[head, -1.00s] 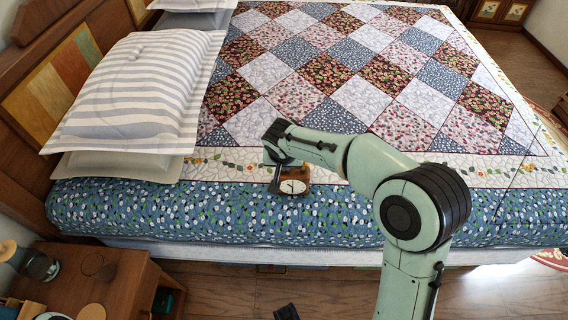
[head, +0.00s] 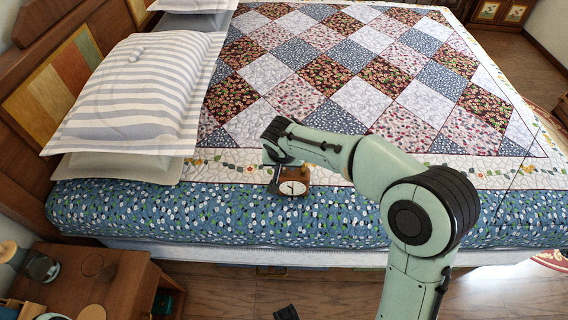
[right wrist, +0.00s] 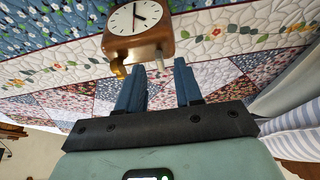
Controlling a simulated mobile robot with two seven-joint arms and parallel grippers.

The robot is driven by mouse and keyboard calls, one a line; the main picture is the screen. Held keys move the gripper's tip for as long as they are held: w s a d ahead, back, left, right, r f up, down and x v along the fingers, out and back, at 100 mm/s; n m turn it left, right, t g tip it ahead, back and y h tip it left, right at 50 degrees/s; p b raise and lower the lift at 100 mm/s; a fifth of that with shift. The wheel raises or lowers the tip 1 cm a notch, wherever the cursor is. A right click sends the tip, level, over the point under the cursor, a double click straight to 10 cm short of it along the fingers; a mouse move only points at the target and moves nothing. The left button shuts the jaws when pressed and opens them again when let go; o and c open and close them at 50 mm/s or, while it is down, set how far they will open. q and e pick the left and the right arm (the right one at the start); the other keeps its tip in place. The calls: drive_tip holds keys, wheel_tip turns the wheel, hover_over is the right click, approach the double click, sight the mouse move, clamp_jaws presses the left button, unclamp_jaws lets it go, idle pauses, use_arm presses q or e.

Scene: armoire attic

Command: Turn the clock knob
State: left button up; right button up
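The clock (head: 293,187) is a small wooden block with a round white dial, on the near side of the bed. In the right wrist view the clock (right wrist: 136,26) shows upside-down at the top. A gold knob (right wrist: 118,68) and a paler peg-like knob (right wrist: 158,60) stick out from its back. My right gripper (head: 278,177) is at the clock's back left in the head view. In the right wrist view its two blue fingers (right wrist: 156,68) are apart, with the paler knob between their tips and the gold knob by the left finger. I see no contact.
The clock stands on the bed's quilt (head: 335,72). Striped pillows (head: 140,85) lie at the left against the wooden headboard. A wooden nightstand (head: 125,285) with small items stands at the bottom left. The quilt around the clock is clear.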

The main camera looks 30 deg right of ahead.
drive_tip(key=p+v, duration=0.1)
drive_tip(key=v, duration=1)
drive_tip(key=shift+s+r+p, duration=0.2)
drive_tip(key=shift+r+p, duration=0.1)
drive_tip(key=shift+a, duration=0.1)
